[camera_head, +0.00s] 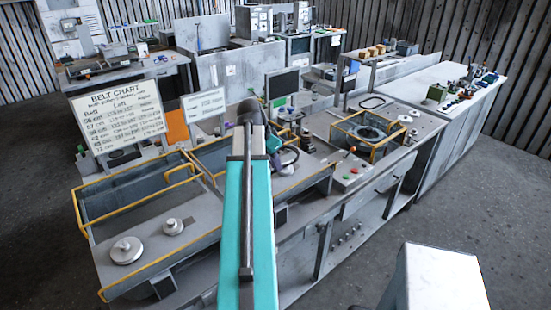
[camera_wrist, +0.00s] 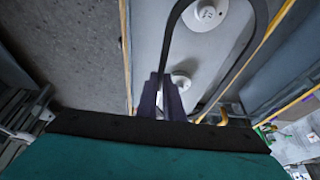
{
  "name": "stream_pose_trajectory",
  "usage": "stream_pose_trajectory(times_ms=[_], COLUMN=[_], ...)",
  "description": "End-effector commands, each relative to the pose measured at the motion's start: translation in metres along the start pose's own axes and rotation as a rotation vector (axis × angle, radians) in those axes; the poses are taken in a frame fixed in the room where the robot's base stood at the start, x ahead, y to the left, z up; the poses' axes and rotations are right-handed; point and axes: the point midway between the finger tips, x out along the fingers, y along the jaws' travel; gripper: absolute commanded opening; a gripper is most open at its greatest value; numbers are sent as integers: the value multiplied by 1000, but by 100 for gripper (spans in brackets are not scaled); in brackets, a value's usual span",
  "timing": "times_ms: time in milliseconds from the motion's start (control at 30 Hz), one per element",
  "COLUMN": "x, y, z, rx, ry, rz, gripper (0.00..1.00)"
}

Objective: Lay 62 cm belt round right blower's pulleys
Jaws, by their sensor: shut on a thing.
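In the wrist view, my gripper (camera_wrist: 164,88) is shut on the dark belt (camera_wrist: 240,66), at the near left of its loop. One strand runs up left of the larger pale pulley (camera_wrist: 208,14); the other curves down at the right. The smaller pulley (camera_wrist: 181,81) lies just beyond my fingers, between the strands. Both pulleys stand on a grey deck (camera_wrist: 150,35) with yellow rails. I cannot tell whether the belt touches either pulley or its height above the deck.
In the head view, another housing with two pale pulleys (camera_head: 127,250) stands at the left. The belt chart (camera_head: 117,109) stands behind it. Yellow rails edge the housings.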

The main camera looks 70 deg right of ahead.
Motion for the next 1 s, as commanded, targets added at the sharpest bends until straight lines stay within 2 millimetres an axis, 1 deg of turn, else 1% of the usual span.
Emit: stream_pose_trajectory(times_ms=[300,600,800,1000], x=[26,46,52,53], y=[0,0,0,0], z=[11,20,22,23], rx=[-1,-2,-2,-2], ry=[0,0,0,0], rz=[0,0,-1,-1], gripper=[0,0,0,0])
